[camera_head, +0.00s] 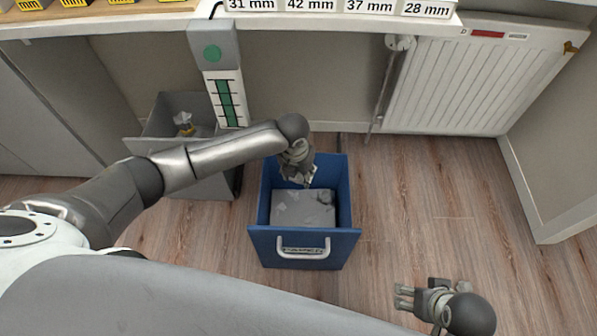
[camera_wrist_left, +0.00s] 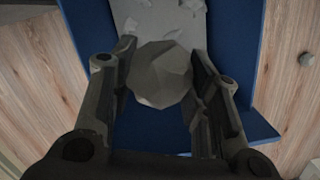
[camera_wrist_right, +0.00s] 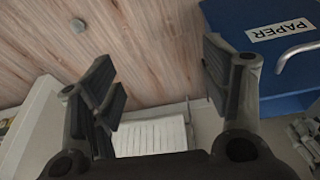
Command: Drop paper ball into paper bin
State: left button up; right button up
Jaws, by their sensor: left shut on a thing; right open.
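The paper bin (camera_head: 305,247) is a blue box with a white handle, standing on the floor in the middle of the head view. Grey paper (camera_head: 303,208) lies inside it. My left gripper (camera_head: 302,180) is over the bin's back part. In the left wrist view the left gripper (camera_wrist_left: 160,85) is shut on a grey crumpled paper ball (camera_wrist_left: 160,74), with the blue bin (camera_wrist_left: 235,30) below it. My right gripper (camera_head: 402,297) is open and empty at the lower right; in the right wrist view its fingers (camera_wrist_right: 165,85) are apart. That view shows the bin's "PAPER" label (camera_wrist_right: 279,30).
A grey bin (camera_head: 160,134) with some rubbish stands behind and left of the blue bin. A desk (camera_head: 120,18) with yellow boxes runs along the back. A white radiator (camera_head: 465,80) is at the back right. The wooden floor (camera_head: 430,215) right of the bin is clear.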

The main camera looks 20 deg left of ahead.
aim_at(296, 178)
pick_arm(q)
jog(key=shift+f+b, duration=0.65)
jog(key=shift+f, duration=0.2)
pick_arm(e)
jog(key=shift+v, duration=1.85)
jog(key=shift+d, duration=0.1)
pick_arm(q)
jog(key=o, duration=0.8)
jog(key=r, duration=0.4)
jog(key=s+r, duration=0.1)
jog(key=r, duration=0.7)
jog(key=shift+s+a, duration=0.1)
jog(key=shift+s, duration=0.3)
jog(key=shift+f, duration=0.1)
